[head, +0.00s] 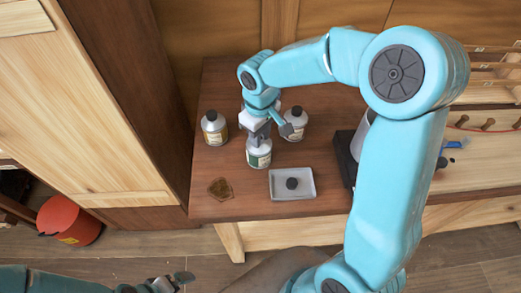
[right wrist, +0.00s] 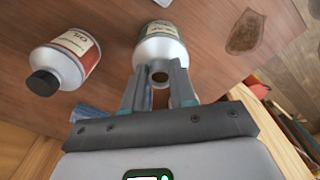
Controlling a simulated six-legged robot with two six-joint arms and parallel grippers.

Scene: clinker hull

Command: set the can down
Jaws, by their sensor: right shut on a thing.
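My right gripper (head: 259,132) points down over the table and is shut on the neck of a can (head: 259,154), a pale can with a green label. In the right wrist view the gripper's fingers (right wrist: 159,92) sit either side of the neck of the can (right wrist: 160,48), whose mouth is uncapped. The can looks upright at the table top; whether its base touches is unclear. My left gripper (head: 172,281) is partly in view at the bottom, away from the table, its opening unclear.
Two capped bottles (head: 214,128) (head: 295,123) flank the can closely. A grey tray (head: 279,191) holding a black cap (head: 292,183) lies in front, a brown patch (head: 220,189) front left. A black holder (head: 344,155) stands right. A red bin (head: 68,220) is on the floor.

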